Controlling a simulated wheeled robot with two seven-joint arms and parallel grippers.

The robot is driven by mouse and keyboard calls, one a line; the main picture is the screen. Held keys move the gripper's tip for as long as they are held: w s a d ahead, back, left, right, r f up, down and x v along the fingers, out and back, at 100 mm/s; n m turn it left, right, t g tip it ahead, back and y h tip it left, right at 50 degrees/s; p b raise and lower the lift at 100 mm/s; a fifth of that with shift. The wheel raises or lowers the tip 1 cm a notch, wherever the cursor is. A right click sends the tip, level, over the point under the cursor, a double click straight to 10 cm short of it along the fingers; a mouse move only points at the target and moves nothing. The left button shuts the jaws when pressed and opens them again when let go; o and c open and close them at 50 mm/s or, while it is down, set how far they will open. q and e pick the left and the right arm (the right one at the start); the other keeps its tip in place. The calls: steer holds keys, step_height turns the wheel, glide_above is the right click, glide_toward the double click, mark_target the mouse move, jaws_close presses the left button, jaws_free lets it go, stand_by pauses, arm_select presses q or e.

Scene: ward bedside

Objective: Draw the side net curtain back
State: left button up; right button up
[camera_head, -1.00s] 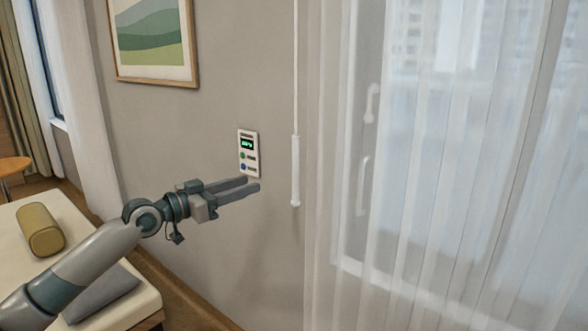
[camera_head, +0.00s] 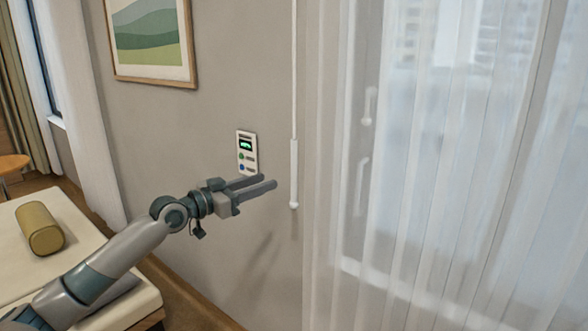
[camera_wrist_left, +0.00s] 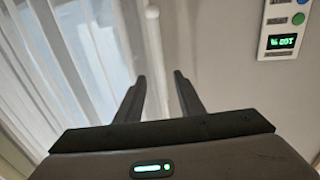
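The side net curtain (camera_head: 425,200) hangs sheer and pleated over the window on the right of the head view. It also shows on the left of the left wrist view (camera_wrist_left: 62,60). A white curtain wand (camera_head: 294,172) hangs on a cord against the wall just left of the curtain. In the left wrist view the wand (camera_wrist_left: 154,45) lies ahead of my fingers, towards the left finger. My left gripper (camera_head: 269,181) is open and empty, its fingertips a little left of the wand's lower end, apart from it. My right gripper is not in view.
A wall control panel (camera_head: 246,153) with a green display is close behind my left fingers. A bed or couch (camera_head: 90,240) with a yellow bolster (camera_head: 40,229) stands at the lower left. A framed picture (camera_head: 150,40) hangs above.

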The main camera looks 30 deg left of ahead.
arm_select(q)
steer(key=shift+p+x, duration=2.25)
steer(key=shift+x, duration=3.65)
jaws_close()
